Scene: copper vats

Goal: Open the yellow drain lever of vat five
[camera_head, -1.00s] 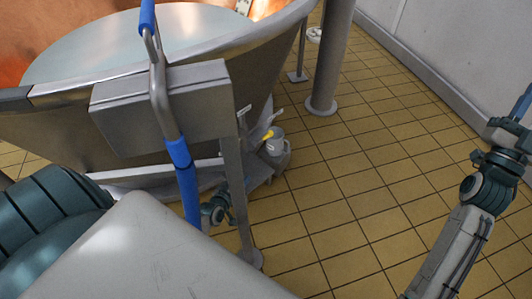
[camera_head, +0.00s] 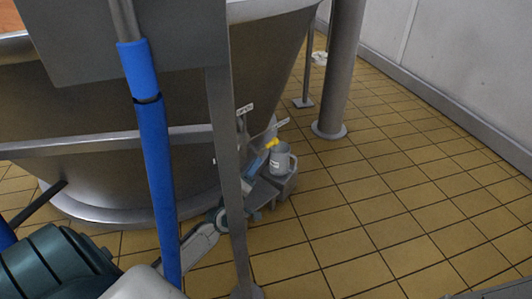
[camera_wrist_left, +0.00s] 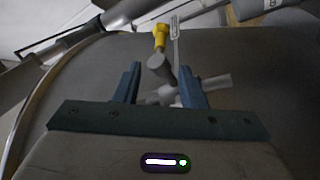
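The yellow drain lever (camera_head: 272,143) sits low at the right side of the big copper-coloured and steel vat (camera_head: 110,185). In the left wrist view the yellow lever grip (camera_wrist_left: 161,33) stands on a grey valve stem, ahead of and above my fingers. My left gripper (camera_head: 256,166) is low beside the vat, just left of the lever. In the wrist view its two blue fingers (camera_wrist_left: 160,88) are apart, with grey pipework showing beyond and between them. No contact with the lever is visible. My right gripper is out of view.
A grey jug (camera_head: 281,160) stands on a low support beside the lever. A thick column (camera_head: 340,70) stands behind. Tiled floor (camera_head: 390,200) lies open at right.

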